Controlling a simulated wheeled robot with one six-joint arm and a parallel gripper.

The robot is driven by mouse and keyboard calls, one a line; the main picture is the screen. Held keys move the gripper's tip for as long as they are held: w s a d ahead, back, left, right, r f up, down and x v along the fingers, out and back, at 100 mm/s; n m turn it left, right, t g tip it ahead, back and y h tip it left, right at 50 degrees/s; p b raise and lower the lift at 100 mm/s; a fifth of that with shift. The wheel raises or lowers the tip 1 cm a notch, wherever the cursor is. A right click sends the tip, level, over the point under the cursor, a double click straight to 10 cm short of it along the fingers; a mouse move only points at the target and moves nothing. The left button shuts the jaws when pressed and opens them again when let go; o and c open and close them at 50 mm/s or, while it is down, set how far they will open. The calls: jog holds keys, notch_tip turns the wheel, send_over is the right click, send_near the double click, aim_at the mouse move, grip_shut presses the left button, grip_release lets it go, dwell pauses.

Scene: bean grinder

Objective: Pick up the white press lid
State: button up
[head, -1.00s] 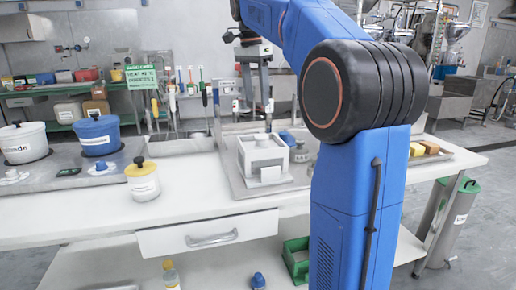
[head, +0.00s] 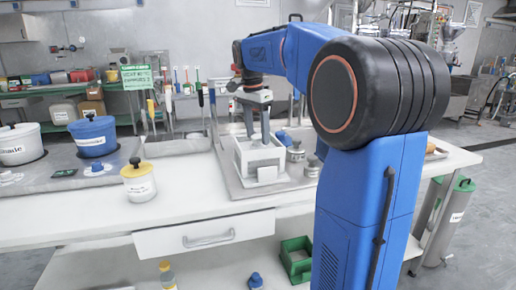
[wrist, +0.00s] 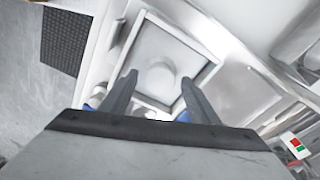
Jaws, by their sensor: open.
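The white press lid (wrist: 182,62) is a square plate with a round knob (wrist: 161,77), seen from above in the wrist view. It sits on top of the white box-shaped press (head: 267,174) in the head view. My gripper (head: 258,139) is open and points down at the top of the press. In the wrist view my gripper (wrist: 159,76) has one finger on each side of the knob, with a gap around it. Whether the fingertips reach down to the knob's height cannot be told. The fingers partly hide the lid in the head view.
The press stands on a metal tray (head: 236,190). Small blue-topped containers (head: 285,138) stand close to its right. A yellow and white jar (head: 138,184) stands to the left, with bare white counter between (head: 190,190). A green bin (head: 296,258) is on the lower shelf.

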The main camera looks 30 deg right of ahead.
jog(key=shift+d+f, duration=0.1)
jog(key=shift+f, duration=0.8)
jog(key=c, duration=1.3)
jog(key=shift+o, duration=0.2)
jog(key=shift+r, duration=0.1)
